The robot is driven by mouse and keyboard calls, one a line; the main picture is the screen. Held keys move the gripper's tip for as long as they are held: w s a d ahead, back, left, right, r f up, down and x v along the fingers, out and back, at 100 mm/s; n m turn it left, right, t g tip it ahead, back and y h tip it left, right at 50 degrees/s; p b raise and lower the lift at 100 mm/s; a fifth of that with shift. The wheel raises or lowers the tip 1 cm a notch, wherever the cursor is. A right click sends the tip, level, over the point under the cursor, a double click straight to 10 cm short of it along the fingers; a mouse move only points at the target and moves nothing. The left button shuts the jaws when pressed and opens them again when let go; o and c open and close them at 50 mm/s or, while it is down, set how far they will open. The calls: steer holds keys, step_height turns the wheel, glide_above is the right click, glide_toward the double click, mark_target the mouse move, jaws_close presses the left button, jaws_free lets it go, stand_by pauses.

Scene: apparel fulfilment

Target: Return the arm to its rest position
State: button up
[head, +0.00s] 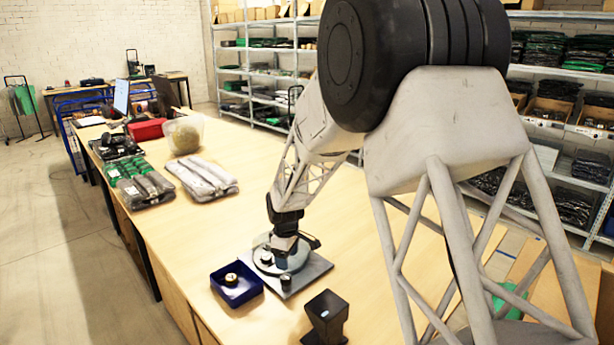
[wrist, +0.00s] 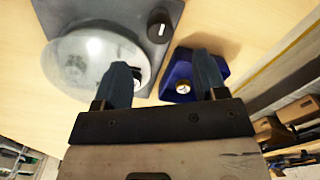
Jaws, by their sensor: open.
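My gripper (wrist: 160,85) shows in the wrist view with its two blue-grey fingers spread apart and nothing between them. In the head view my gripper (head: 285,257) points down over a grey plate device with a round glassy dish (wrist: 85,65). The device's flat base (head: 312,272) lies on the table. How far the fingertips are above the dish I cannot tell. A small blue open box (head: 240,294) with a brass-coloured round piece (head: 231,279) in it sits just left of the device. My arm spans the right half of the head view.
Shelves line the back. The mid-table (head: 200,235) is clear.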

steer(key=s+d+r+m+t, duration=0.1)
steer(key=s+d+r+m, duration=0.6)
steer(key=s+d+r, duration=1)
steer(key=s+d+r+m, duration=0.1)
steer(key=s+d+m, duration=0.1)
steer(key=s, duration=0.7)
steer(key=s+d+r+m+t, duration=0.1)
steer(key=s+d+r+m, duration=0.1)
steer(key=s, duration=0.7)
steer(key=s+d+r+m, duration=0.2)
steer(key=s+d, duration=0.3)
steer(key=s, duration=0.4)
steer(key=shift+d+m+t, duration=0.3)
steer(key=shift+d+m, duration=0.05)
steer(key=shift+m, duration=0.35)
